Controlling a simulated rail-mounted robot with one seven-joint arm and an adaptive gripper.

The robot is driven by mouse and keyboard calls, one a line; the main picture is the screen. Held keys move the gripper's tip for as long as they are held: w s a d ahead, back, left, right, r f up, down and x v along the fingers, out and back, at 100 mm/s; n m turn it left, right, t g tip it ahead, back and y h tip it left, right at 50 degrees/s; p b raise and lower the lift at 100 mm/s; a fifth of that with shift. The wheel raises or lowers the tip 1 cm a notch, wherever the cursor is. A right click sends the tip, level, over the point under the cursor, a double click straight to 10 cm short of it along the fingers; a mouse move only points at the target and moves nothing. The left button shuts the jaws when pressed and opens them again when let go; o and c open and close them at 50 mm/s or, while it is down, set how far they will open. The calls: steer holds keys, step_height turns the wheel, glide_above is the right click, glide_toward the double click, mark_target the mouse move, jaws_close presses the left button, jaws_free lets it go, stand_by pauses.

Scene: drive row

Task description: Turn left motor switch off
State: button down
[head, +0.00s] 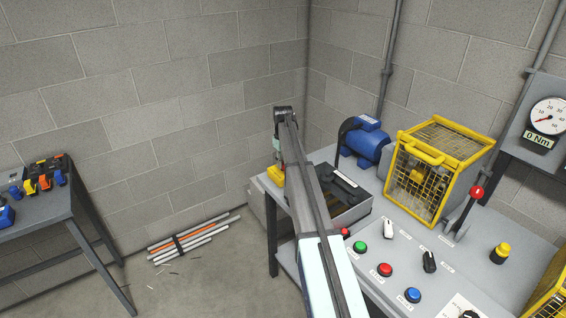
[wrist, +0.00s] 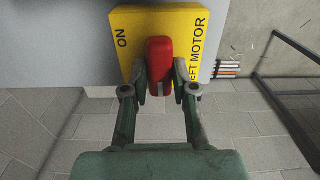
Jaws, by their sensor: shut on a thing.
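The left motor switch is a yellow box (wrist: 195,28) with a red handle (wrist: 160,60), seen close up in the wrist view. "ON" is printed left of the handle; "MOTOR" shows on the right, the label's start partly covered. My gripper (wrist: 161,82) is shut on the red handle, one finger on each side. The handle runs nearly straight up and down in that view; no "OFF" mark is visible. In the head view the yellow switch box (head: 276,175) shows at the bench's far left end, and my arm hides much of the gripper and the handle.
The bench holds a blue motor (head: 367,143), a yellow cage (head: 438,170), a red-knobbed lever (head: 477,192) and several buttons and knobs, such as a green button (head: 360,247). A second table (head: 50,212) stands at left. Rods (head: 190,240) lie on the floor between.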

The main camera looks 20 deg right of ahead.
steer(key=shift+s+f, duration=0.1)
steer(key=c, duration=0.9)
jaws_free()
step_height(320, 180, up, 12)
steer(key=shift+r, duration=0.1)
